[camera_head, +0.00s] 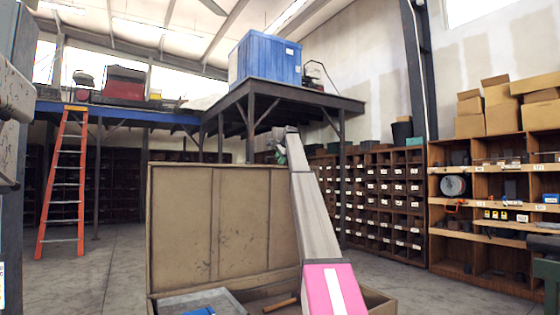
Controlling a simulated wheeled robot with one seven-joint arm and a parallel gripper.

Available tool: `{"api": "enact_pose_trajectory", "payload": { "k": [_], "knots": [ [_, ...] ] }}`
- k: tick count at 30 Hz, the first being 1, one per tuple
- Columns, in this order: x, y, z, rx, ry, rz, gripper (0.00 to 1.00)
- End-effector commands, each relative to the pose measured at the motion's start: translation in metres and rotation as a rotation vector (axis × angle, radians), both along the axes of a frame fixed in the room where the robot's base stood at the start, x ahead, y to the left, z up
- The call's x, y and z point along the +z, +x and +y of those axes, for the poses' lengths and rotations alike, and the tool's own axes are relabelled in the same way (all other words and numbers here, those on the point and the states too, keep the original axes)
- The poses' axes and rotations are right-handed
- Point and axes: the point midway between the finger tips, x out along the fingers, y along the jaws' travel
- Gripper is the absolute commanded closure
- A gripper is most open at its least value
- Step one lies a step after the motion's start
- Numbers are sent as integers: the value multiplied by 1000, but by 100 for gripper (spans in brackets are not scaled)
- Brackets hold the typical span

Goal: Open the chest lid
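The chest (378,300) is at the bottom middle, cut off by the lower edge of the picture. Its tan-brown lid (225,225) stands upright at the back, so the chest is open. A long grey tapering bar with a pink, white-striped lower end (334,290) rises across the right part of the lid; I cannot tell whether it touches the chest.
A grey tray (228,300) and a wooden handle (281,303) lie inside the chest. An orange ladder (62,185) stands on the left. Shelving with boxes (490,200) is on the right. Clear floor (105,265) lies left of the chest.

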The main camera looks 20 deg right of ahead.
Motion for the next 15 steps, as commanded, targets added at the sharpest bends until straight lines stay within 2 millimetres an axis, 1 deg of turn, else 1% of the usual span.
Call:
{"api": "enact_pose_trajectory", "payload": {
  "k": [4,8,15],
  "knots": [
    [5,-5,-1,0,0,1,61],
    [15,-13,-4,-1,-1,0,61],
    [48,-39,-11,-1,0,-1,61]
  ]
}}
